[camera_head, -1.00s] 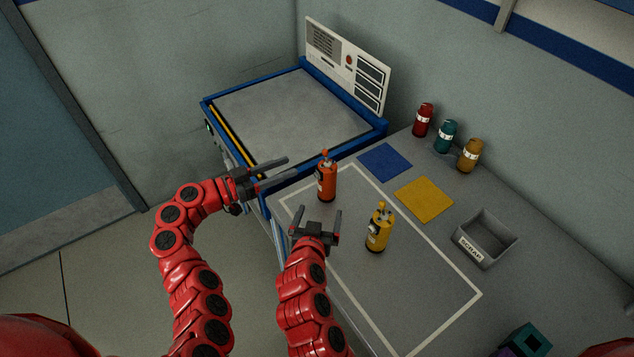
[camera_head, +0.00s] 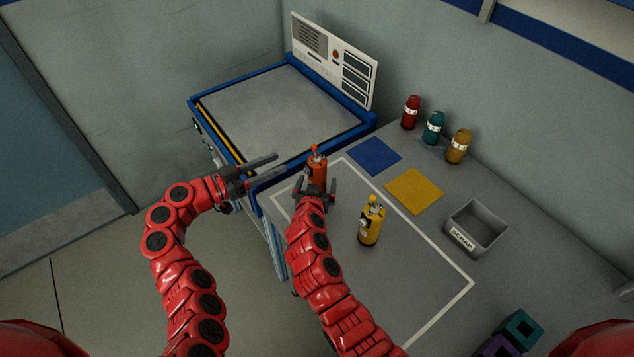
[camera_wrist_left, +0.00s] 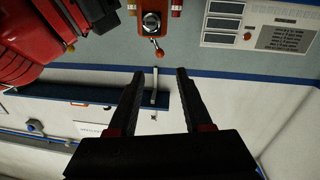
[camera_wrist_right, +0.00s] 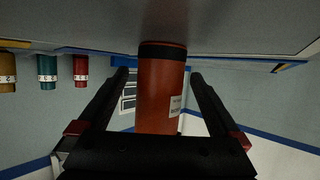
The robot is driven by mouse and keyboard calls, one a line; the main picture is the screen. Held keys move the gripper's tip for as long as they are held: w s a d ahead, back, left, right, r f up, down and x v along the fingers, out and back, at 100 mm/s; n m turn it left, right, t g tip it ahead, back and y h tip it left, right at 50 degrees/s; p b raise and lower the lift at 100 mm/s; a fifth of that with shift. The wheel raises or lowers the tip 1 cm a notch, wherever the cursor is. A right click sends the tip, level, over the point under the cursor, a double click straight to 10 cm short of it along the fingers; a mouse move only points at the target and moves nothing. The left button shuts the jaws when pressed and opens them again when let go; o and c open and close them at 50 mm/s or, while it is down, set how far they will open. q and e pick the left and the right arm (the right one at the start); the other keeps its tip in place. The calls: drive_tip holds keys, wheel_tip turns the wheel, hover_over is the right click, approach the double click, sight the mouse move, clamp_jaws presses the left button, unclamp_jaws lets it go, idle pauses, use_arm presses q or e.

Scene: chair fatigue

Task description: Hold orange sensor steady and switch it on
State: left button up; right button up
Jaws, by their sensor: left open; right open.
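The orange sensor (camera_head: 317,167) stands upright on the table near its left end, with a small lever on top. My right gripper (camera_head: 317,182) is open, its fingers on either side of the sensor's body; the right wrist view shows the orange body (camera_wrist_right: 160,90) between the fingers, with gaps visible at both sides. My left gripper (camera_head: 279,164) is open and empty, left of the sensor. In the left wrist view the sensor's top (camera_wrist_left: 152,18) and its red-tipped lever (camera_wrist_left: 157,46) lie beyond the open fingers. The sensor's lower part is partly hidden in the head view.
A yellow sensor (camera_head: 370,222) stands to the right, inside the white outline. Blue (camera_head: 374,156) and yellow (camera_head: 414,191) squares lie behind. Red, teal and amber bottles (camera_head: 433,128) line the wall. A grey scrap bin (camera_head: 476,230) is at right. A blue-framed machine (camera_head: 285,105) stands behind.

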drive_tip(key=c, duration=1.5)
use_arm(q)
drive_tip(key=c, duration=0.5)
use_arm(e)
drive_tip(key=shift+c, duration=0.3)
use_arm(q)
drive_tip(key=shift+w+d+f+n, duration=0.1)
drive_tip(key=shift+d+f+n, duration=0.1)
drive_tip(key=shift+n, duration=0.6)
drive_tip(key=shift+c, duration=0.9)
drive_tip(key=shift+w+f+n+g, duration=0.2)
drive_tip(key=shift+n+g, duration=0.2)
drive_tip(key=shift+n, duration=0.6)
clamp_jaws()
drive_tip(key=w+a+f+n, duration=0.2)
drive_tip(key=w+a+n, duration=0.2)
drive_tip(key=n, duration=1.3)
drive_tip(key=shift+a, duration=0.6)
